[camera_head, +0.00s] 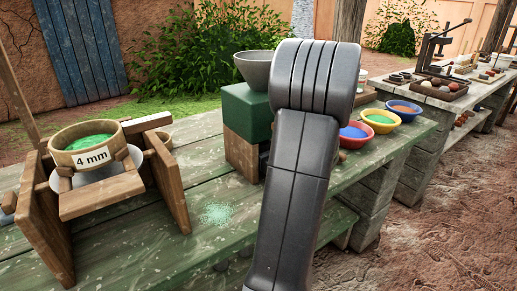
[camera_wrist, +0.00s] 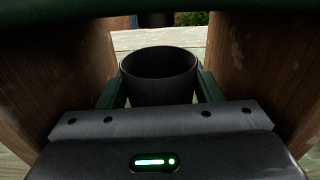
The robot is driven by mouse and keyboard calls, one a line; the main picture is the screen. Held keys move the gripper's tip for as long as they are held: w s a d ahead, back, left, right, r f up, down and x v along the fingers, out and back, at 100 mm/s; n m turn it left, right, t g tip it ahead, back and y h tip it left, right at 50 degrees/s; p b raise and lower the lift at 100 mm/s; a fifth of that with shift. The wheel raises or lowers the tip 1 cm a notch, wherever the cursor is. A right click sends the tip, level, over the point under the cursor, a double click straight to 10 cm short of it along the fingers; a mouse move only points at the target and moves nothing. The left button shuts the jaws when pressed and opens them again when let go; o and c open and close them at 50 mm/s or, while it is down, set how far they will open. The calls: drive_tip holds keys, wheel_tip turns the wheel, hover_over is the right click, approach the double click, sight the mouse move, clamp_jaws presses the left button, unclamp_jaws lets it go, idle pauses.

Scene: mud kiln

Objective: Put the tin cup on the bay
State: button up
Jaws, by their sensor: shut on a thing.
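The tin cup (camera_wrist: 158,90) looks dark and stands upright in the wrist view, its round rim facing up. My gripper (camera_wrist: 157,84) is shut on it, with a dark green finger at each side. The cup is between two wooden side walls, the left wall (camera_wrist: 70,75) and the right wall (camera_wrist: 250,65), under a dark green top (camera_wrist: 230,7). This looks like the bay below the green block (camera_head: 246,112) in the head view.
A grey bowl (camera_head: 256,69) sits on the green block. A wooden stand with a "4 mm" sieve (camera_head: 88,155) is at left on the green bench (camera_head: 140,255). Bowls of coloured powder, one blue (camera_head: 354,133), are right of my arm. A short dark cylinder (camera_wrist: 156,19) shows beyond the cup.

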drive_tip(key=shift+s+d+f, duration=0.1)
drive_tip(key=shift+s+d, duration=0.05)
drive_tip(key=shift+d, duration=0.05)
drive_tip(key=shift+a, duration=0.1)
drive_tip(key=shift+f, duration=0.15)
drive_tip(key=o, duration=1.1)
drive_tip(key=shift+c, duration=0.2)
drive_tip(key=shift+s+d+r, duration=0.15)
drive_tip(key=shift+d+r, duration=0.05)
drive_tip(key=p+v, duration=0.1)
drive_tip(key=v, duration=1)
drive_tip(key=shift+s+d, duration=0.1)
drive_tip(key=shift+s, duration=0.15)
